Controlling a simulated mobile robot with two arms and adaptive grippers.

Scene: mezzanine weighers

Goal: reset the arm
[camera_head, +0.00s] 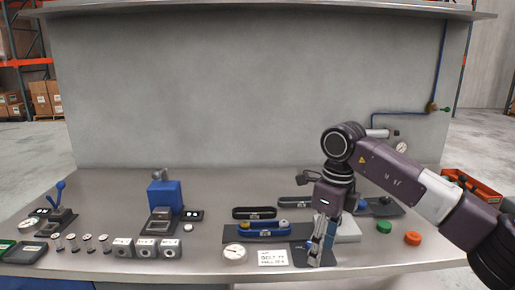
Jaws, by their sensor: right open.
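My right arm (405,186) comes in from the right and bends down over the right half of the steel bench (210,268). Its gripper (317,262) points down at the front of the bench, over or at a small dark mat (299,256). The gripper is open, and I see nothing held in it. The fingers look very close to the mat; whether they touch it I cannot tell. My left arm and gripper do not show.
A blue press (164,196) stands left. A red bin (475,189) sits at right.

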